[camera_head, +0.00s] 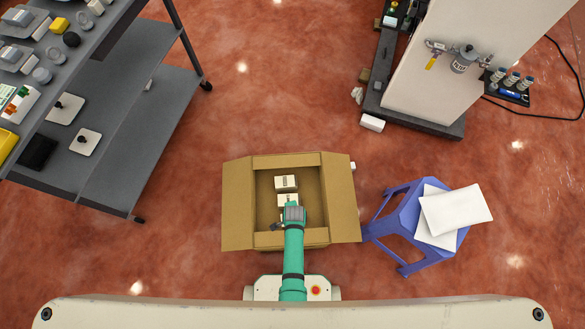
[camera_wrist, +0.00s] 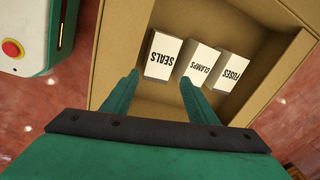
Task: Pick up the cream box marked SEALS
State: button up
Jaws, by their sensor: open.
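The cream box marked SEALS (camera_wrist: 163,56) stands inside an open cardboard carton, leftmost of three boxes in a row in the wrist view. Its label reads upside down there. My gripper (camera_wrist: 160,78) is open and empty, its two green fingers pointing toward the SEALS box. The left fingertip is near that box's lower left corner and the right one overlaps the CLAMPS box (camera_wrist: 197,64) in the picture. I cannot tell whether they touch. In the head view my arm covers part of the carton, and the SEALS box seems hidden beneath it.
The FUSES box (camera_wrist: 232,71) stands beside the CLAMPS box. The cardboard carton (camera_head: 238,205) has its flaps folded out. A blue stool (camera_head: 400,215) with white packets stands close on its right. A grey shelf rack (camera_head: 150,120) is at the left, with open red floor between.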

jog(key=shift+m+g, duration=0.8)
jog(key=shift+m, duration=0.1)
jog(key=shift+w+a+f, duration=0.1)
jog(key=shift+w+f, duration=0.25)
jog(key=shift+f, duration=0.75)
jog(key=shift+w+d+f, duration=0.1)
jog(key=shift+w+f, duration=0.2)
jog(key=shift+f, duration=0.8)
jog(key=shift+w+a+f, duration=0.1)
jog(key=shift+w+f, duration=0.25)
jog(key=shift+f, duration=0.75)
jog(key=shift+s+a+f, duration=0.1)
jog(key=shift+a+f, duration=0.05)
jog(key=shift+f, duration=0.65)
jog(key=shift+a+f, duration=0.15)
jog(key=shift+f, duration=1.65)
jog(key=c, duration=0.9)
